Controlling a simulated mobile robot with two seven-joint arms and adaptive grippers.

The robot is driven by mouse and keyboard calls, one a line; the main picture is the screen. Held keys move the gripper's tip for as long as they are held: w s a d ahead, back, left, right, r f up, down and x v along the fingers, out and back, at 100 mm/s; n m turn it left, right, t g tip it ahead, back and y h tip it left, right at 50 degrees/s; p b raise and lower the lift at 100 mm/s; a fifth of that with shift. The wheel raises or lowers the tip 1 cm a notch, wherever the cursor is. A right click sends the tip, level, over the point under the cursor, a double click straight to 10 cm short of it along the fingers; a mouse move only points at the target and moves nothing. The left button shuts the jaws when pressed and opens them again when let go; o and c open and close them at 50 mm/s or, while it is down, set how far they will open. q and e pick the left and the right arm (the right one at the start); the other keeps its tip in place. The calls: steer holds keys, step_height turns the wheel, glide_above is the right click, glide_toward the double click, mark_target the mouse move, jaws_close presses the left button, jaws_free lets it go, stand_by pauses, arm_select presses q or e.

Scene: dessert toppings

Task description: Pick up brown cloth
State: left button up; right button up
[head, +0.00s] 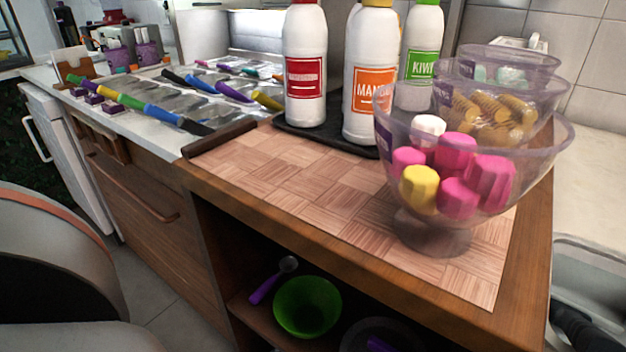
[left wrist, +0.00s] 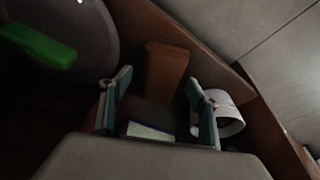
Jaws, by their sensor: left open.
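My left gripper (left wrist: 158,84) is open in the left wrist view, with its two teal-lined fingers spread apart and nothing held between them. A plain brown piece (left wrist: 166,72) lies beyond the fingertips, between them in the picture. I cannot tell from its dim surface whether it is the brown cloth. In the head view, a dark brown, rolled-looking strip (head: 219,138) lies across the left end of the wood-patterned counter top. I cannot tell whether that strip is cloth or a rigid bar. The head view shows neither gripper.
A white ring-shaped roll (left wrist: 224,113) is close beside the right finger. A green object (left wrist: 36,45) lies at left. Bottles (head: 305,75) and a clear bowl of sweets (head: 440,225) stand on the counter. A green bowl (head: 307,306) sits on the shelf below.

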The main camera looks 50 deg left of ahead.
arm_select(q)
steer(key=shift+f, duration=0.3)
stand_by(0.5)
steer(key=c, duration=1.2)
